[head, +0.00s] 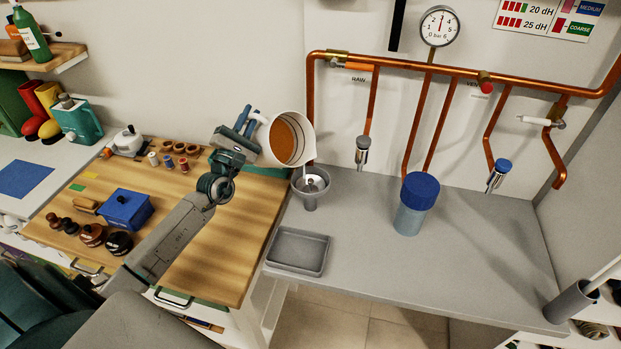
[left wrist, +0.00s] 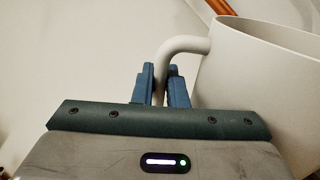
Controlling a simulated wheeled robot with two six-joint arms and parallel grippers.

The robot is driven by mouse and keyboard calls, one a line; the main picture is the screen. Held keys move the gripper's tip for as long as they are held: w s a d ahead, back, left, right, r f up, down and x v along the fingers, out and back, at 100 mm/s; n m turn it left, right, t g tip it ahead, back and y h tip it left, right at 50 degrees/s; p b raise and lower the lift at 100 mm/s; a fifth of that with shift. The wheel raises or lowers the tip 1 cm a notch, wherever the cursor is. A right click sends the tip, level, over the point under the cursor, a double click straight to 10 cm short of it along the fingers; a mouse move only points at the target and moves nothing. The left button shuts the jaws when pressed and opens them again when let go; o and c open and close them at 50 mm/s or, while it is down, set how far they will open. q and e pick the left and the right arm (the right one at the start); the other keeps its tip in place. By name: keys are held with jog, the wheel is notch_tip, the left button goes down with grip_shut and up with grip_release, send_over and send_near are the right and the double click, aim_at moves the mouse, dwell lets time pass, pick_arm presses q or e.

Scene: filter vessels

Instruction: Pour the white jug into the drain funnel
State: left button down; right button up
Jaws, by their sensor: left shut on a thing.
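The white jug (head: 306,131) is held up at the left end of the grey counter, tilted toward the right, with brownish-orange contents or interior showing through its mouth. My left gripper (head: 250,122) is shut on the jug's handle. In the left wrist view, the two blue fingers (left wrist: 166,84) close around the white handle (left wrist: 186,44), and the jug's wall (left wrist: 255,80) fills the right side. The drain funnel (head: 311,184) stands on the counter just below and slightly right of the jug. A thin stream or lip near the jug's lower edge is too small to tell. My right gripper is not in view.
A grey tray (head: 298,251) lies at the counter's front left. A blue-capped vessel (head: 415,204) stands mid-counter under copper pipes (head: 455,70). A metal spout (head: 362,152) hangs right of the funnel. A blue box (head: 127,209) and small items stand on the wooden worktop.

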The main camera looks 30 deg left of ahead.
pick_arm(q)
jog(key=shift+r, duration=0.25)
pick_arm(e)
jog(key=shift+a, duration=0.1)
pick_arm(q)
jog(key=shift+s+d+r+m, duration=0.1)
jog(key=shift+d+m, duration=0.1)
jog(key=shift+m, duration=0.1)
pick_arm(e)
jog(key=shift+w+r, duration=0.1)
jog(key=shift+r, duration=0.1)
pick_arm(q)
jog(key=shift+d+r+m+h+p, duration=0.15)
jog(key=shift+r+m+h+p, duration=0.15)
jog(key=shift+h+p, duration=0.1)
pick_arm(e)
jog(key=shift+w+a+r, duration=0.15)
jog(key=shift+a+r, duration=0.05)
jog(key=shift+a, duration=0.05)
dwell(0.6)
pick_arm(q)
jog(key=shift+s+d+r+m+t, duration=0.1)
jog(key=shift+d+r+m+t, duration=0.1)
jog(key=shift+m+t, duration=0.15)
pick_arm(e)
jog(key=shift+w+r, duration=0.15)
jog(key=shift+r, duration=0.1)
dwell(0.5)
